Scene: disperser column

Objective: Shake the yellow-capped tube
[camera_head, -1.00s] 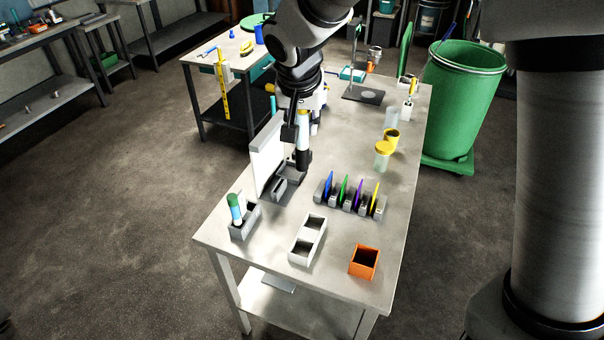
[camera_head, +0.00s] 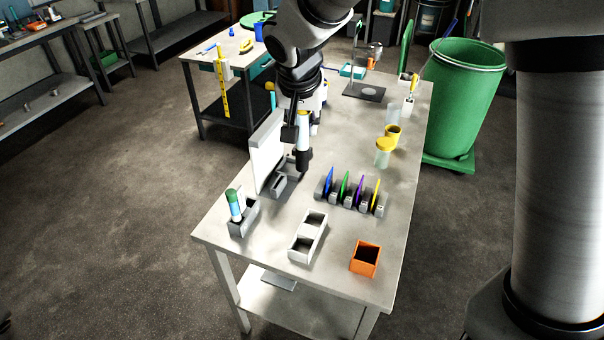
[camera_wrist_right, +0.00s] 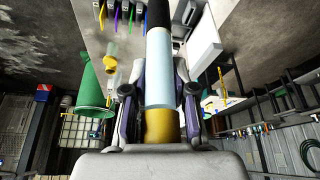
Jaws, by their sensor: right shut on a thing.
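The yellow-capped tube (camera_head: 303,143) hangs roughly upright in my right gripper (camera_head: 297,125), beside the white upright panel (camera_head: 267,158). It has a pale middle and a black lower end. In the right wrist view, the tube (camera_wrist_right: 160,78) runs between the two fingers of my right gripper (camera_wrist_right: 160,97), which are shut on it near the yellow cap (camera_wrist_right: 162,125). From the head view I cannot tell how far its lower end is above the table. My left gripper is not in view.
A grey rack (camera_head: 251,222) holds a green-topped tube (camera_head: 235,204). A white two-compartment holder (camera_head: 316,224), an orange box (camera_head: 365,259) and a rack of coloured pieces (camera_head: 350,200) stand at the table's front. A yellow-lidded jar (camera_head: 383,158) stands right.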

